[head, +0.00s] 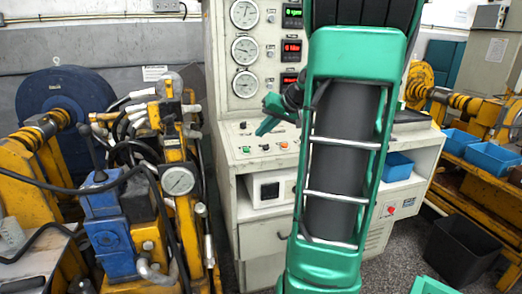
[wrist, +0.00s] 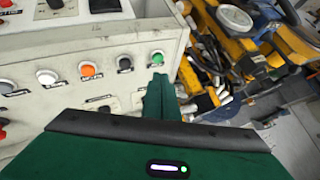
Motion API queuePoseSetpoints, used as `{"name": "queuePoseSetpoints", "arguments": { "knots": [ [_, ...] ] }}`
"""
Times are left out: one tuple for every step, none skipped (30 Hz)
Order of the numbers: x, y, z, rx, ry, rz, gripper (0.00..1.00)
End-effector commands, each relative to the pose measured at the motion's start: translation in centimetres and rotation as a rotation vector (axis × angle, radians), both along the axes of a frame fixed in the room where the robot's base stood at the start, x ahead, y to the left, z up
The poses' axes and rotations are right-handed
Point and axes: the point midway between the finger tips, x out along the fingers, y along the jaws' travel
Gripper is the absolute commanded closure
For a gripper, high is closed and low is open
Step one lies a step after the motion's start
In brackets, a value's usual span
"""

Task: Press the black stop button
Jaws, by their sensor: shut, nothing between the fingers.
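The control panel (head: 250,165) carries a row of small buttons. In the wrist view a black button (wrist: 124,64) sits between a green button (wrist: 157,58) and an orange button (wrist: 88,71). Its label is too small to read. My gripper (wrist: 160,84) is shut and empty, its fingertips just below the green button in the picture and to the right of the black one. I cannot tell whether it touches the panel. In the head view my gripper (head: 264,130) is over the panel's sloped face, above the button row.
A white button (wrist: 47,77) and red controls lie further left on the panel in the wrist view. Gauges (head: 245,50) and red and green displays rise behind. Yellow machinery with hoses and a gauge (head: 178,181) stands close at left. Blue bins (head: 493,157) are at right.

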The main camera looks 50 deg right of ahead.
Motion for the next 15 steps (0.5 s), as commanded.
{"name": "queuePoseSetpoints", "arguments": {
  "knots": [
    [0.3, -1.8, 0.6, 0.005, -0.040, -0.013, 1.00],
    [0.5, -2.4, 1.1, 0.006, -0.064, -0.015, 1.00],
    [0.7, -3.3, 1.7, 0.010, -0.091, -0.018, 1.00],
    [0.9, -3.8, 2.0, 0.011, -0.111, -0.019, 1.00],
    [1.0, -4.2, 2.3, 0.013, -0.126, -0.022, 1.00],
    [1.1, -4.7, 2.7, 0.015, -0.142, -0.022, 1.00],
    [1.1, -4.9, 2.9, 0.015, -0.153, -0.024, 1.00],
    [1.1, -5.1, 3.1, 0.017, -0.160, -0.024, 1.00],
    [1.2, -5.2, 3.2, 0.017, -0.166, -0.024, 1.00],
    [1.2, -5.3, 3.3, 0.017, -0.170, -0.024, 1.00],
    [1.2, -5.3, 3.3, 0.017, -0.171, -0.024, 1.00],
    [1.2, -5.3, 3.3, 0.017, -0.172, -0.022, 1.00],
    [1.2, -5.3, 3.3, 0.017, -0.172, -0.022, 1.00],
    [1.2, -5.3, 3.3, 0.017, -0.172, -0.022, 1.00],
    [1.2, -5.3, 3.3, 0.017, -0.172, -0.022, 1.00]
  ]
}}
